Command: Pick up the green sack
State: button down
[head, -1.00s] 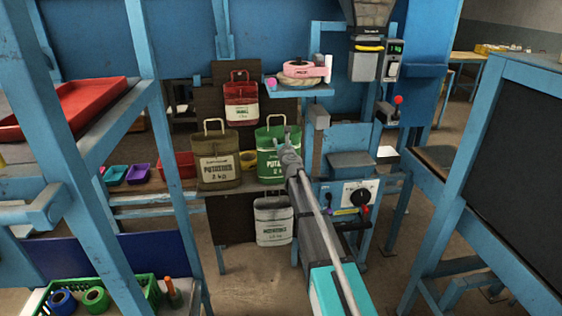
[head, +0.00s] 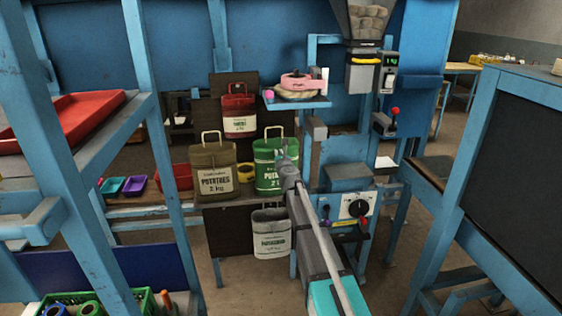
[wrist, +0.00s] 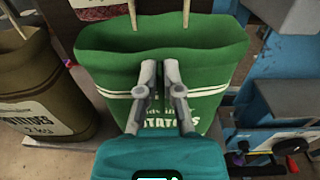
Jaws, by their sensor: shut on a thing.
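The green sack (head: 265,178) stands upright with its cream handle up, on the shelf right of the brown sack (head: 212,180) in the head view. In the wrist view the green sack (wrist: 110,62) fills the middle, its mouth open and white print partly covered by my fingers. My gripper (wrist: 160,66) is at the front upper wall, just below the rim, its two grey fingers close together and shut on the sack. In the head view my gripper (head: 285,152) overlaps the sack's right side. How much cloth lies between the fingertips is hidden.
A red sack (head: 239,105) hangs behind and above. A grey-white sack (head: 271,240) hangs below the shelf. A blue machine with a dial panel (head: 346,208) stands close on the right. The brown sack also shows close on the left in the wrist view (wrist: 40,85).

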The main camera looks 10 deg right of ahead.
jog(key=shift+w+r, duration=0.1)
jog(key=shift+r, duration=0.05)
jog(key=s+r+p, duration=0.3)
jog(key=s, duration=1.5)
jog(key=shift+d, duration=0.35)
jog(key=shift+s+r, duration=0.1)
dwell(0.8)
